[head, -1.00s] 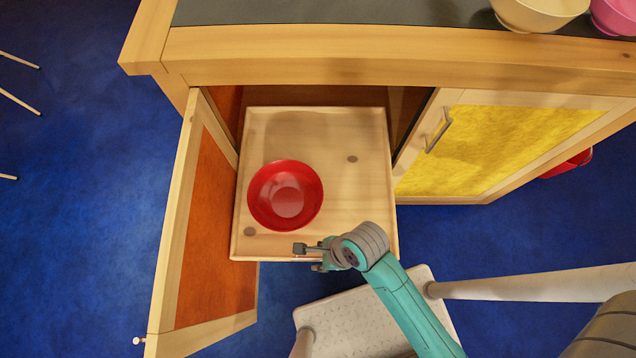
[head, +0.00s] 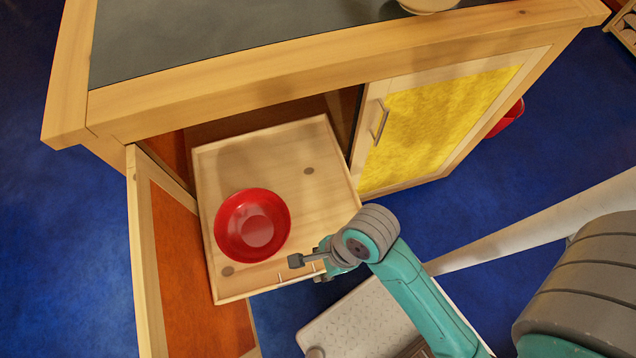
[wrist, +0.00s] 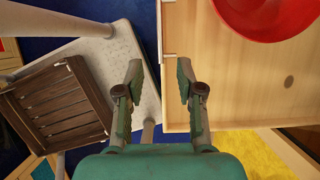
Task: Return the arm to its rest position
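My gripper (head: 318,266) is at the front right edge of the pulled-out wooden shelf (head: 320,148), seen from above in the head view. In the wrist view its two fingers (wrist: 157,84) stand apart with nothing between them, and the shelf's edge lies just beyond the right finger. A red bowl (head: 252,225) sits on the shelf, left of the gripper and apart from it; part of it shows at the top of the wrist view (wrist: 268,14). My teal and grey arm reaches in from the lower right.
The cabinet's orange door (head: 187,275) stands open on the left; its yellow door (head: 440,120) is shut. The dark countertop (head: 230,40) is above, with part of a cream bowl (head: 428,5) at its edge. A slatted wooden thing (wrist: 60,103) shows in the wrist view.

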